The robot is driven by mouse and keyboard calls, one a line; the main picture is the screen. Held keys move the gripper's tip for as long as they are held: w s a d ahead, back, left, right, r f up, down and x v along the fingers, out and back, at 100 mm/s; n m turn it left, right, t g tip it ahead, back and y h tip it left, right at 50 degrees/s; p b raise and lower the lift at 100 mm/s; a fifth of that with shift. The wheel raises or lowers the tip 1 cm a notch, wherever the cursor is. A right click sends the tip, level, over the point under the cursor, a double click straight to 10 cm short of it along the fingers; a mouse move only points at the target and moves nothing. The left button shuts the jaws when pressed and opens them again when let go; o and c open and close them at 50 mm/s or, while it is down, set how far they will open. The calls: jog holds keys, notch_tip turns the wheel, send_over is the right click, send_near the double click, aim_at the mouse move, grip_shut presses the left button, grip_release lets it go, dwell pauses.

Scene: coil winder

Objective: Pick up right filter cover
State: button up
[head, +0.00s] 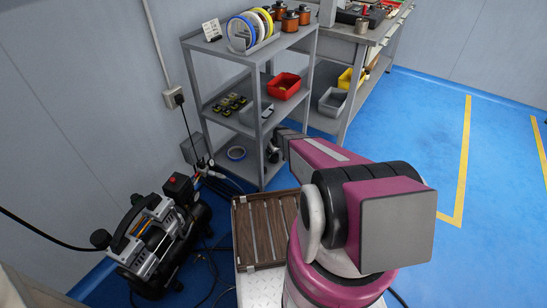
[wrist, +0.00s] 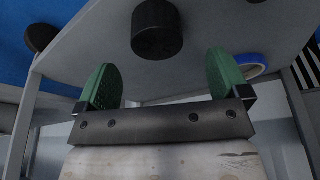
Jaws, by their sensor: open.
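In the wrist view, a short black cylinder (wrist: 156,30) that looks like a filter cover stands on a grey shelf surface. It is ahead of my gripper (wrist: 160,82), roughly centred between the two green fingers and apart from them. The fingers are spread wide with nothing between them. A second dark round piece (wrist: 40,38) shows at the left, by the shelf edge. I cannot tell which is the right cover. In the head view my arm reaches to the bottom of the grey rack (head: 262,118); the fingers are not clearly seen there.
Rack posts stand close to the gripper. A compressor (head: 150,235) with hoses stands at the left. A wooden slatted tray (head: 258,228) is before me. Blue floor at the right is clear.

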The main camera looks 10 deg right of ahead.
aim_at(274, 155)
jog(key=x, duration=0.6)
jog(key=shift+w+d+f, duration=0.1)
jog(key=shift+w+f, duration=0.1)
jog(key=shift+f, duration=0.1)
jog(key=shift+c, duration=0.3)
jog(key=c, duration=0.9)
